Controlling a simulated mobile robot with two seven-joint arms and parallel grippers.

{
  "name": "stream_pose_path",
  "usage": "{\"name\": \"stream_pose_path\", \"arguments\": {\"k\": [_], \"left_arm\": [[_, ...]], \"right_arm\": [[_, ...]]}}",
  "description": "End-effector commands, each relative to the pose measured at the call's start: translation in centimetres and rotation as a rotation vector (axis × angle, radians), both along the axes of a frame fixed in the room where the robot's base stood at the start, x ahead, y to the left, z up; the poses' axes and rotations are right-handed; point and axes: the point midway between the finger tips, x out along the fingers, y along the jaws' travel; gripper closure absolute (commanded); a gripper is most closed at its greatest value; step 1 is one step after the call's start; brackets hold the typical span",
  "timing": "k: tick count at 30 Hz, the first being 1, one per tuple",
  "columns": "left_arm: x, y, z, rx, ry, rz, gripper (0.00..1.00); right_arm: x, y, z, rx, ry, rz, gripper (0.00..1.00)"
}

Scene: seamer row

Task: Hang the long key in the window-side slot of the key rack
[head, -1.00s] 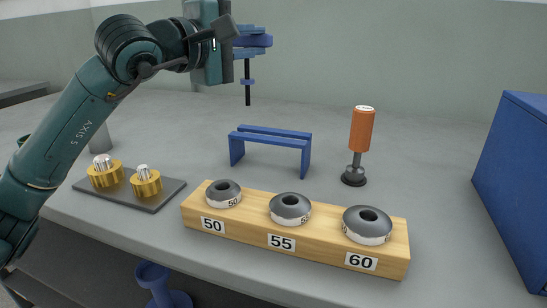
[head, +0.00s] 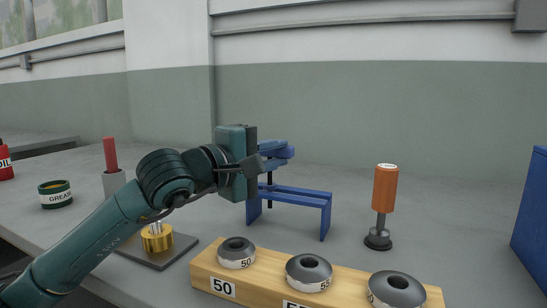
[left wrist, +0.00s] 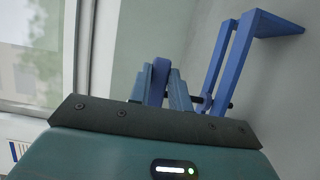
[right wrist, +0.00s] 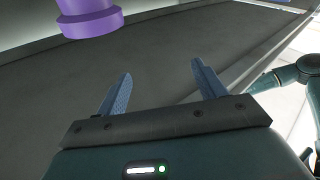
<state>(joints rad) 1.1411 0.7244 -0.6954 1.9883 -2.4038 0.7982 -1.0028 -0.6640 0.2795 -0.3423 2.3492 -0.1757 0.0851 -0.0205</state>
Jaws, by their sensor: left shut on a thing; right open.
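The blue key rack (head: 302,197) stands upright on the bench, with two parallel top rails and legs at its ends. My left gripper (head: 262,152) is shut on the blue head of the long key (head: 278,152), just above the rack's left end, the side where the window lies. The key's dark shaft (head: 269,181) points down and overlaps the rails; I cannot tell whether it sits between them. In the left wrist view the key head (left wrist: 158,82) is between the fingers, with the rack (left wrist: 240,50) close to the right. My right gripper (right wrist: 160,85) is open and empty.
A wooden block (head: 262,277) with grey rings stands in front of the rack. An orange-handled tool (head: 384,205) stands to its right. A dark plate (head: 180,248) with brass parts lies front left. A blue cabinet (head: 532,210) is at far right. A purple object (right wrist: 90,18) is near my right gripper.

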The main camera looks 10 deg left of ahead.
Motion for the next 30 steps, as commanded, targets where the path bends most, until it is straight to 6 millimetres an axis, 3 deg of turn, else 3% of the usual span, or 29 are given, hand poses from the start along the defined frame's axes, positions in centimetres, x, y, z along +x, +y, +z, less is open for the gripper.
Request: {"name": "stream_pose_path", "arguments": {"k": [7,8,16,26,30], "left_arm": [[0.0,0.0,-0.4,0.0,-0.002,-0.001,1.0],[0.0,0.0,-0.3,-0.001,-0.001,0.0,0.8],[0.0,0.0,-0.2,-0.001,-0.001,-0.001,0.59],[0.0,0.0,0.5,0.0,0.0,0.0,0.59],[-1.8,1.3,0.1,0.001,-0.002,0.002,0.59]], "right_arm": [[0.0,0.0,-0.5,0.007,0.004,0.001,0.3],[0.0,0.0,-0.4,0.01,0.005,0.002,0.3],[0.1,0.1,0.0,0.01,0.0,0.003,0.3],[0.1,0.1,0.8,0.003,-0.008,0.003,0.3],[0.1,0.1,0.3,-0.002,-0.007,0.002,0.3]]}}
